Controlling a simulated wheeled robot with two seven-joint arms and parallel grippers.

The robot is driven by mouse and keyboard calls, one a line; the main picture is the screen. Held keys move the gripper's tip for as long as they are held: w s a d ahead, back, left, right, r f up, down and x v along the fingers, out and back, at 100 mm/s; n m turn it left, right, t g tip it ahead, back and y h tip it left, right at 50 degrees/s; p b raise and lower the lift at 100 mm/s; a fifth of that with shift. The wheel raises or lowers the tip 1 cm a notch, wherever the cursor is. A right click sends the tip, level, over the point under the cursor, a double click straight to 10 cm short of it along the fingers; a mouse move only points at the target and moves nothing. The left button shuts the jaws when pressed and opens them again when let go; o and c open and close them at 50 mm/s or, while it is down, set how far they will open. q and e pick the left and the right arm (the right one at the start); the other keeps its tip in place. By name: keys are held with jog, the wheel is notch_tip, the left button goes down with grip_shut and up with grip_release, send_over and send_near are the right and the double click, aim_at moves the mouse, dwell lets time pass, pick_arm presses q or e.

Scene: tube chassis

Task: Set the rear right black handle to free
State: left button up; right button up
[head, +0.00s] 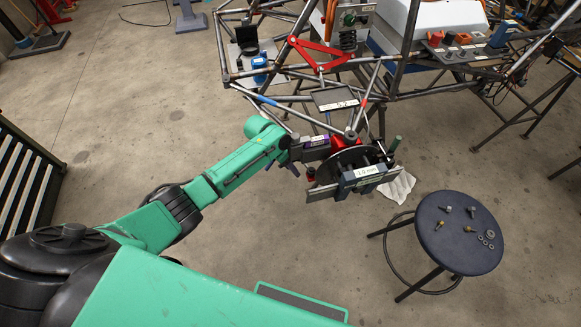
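A clamp-like fixture with a round dark disc (347,162) stands at the near corner of the tube chassis (222,48). A plate reading about "1.0 mm" (368,172) is on its front. A dark greenish handle (395,144) sticks up at the fixture's right side; I cannot tell whether it is the rear right black handle. My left gripper (312,150) reaches the fixture's left side, beside the red part (340,146). Its fingers are small and partly lost among dark parts, so I cannot tell whether they are open or touch anything. My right gripper is out of view.
A round dark stool (450,245) with several bolts and washers stands at the right. A white cloth (398,187) lies by the fixture. A red bracket (318,55) and blue item (260,66) are on the chassis. A slatted rack (22,180) is at left. The floor between is clear.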

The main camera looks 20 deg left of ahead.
pick_arm(q)
jog(key=p+v, duration=0.1)
jog(key=v, duration=1.3)
jog(key=shift+r, duration=0.35)
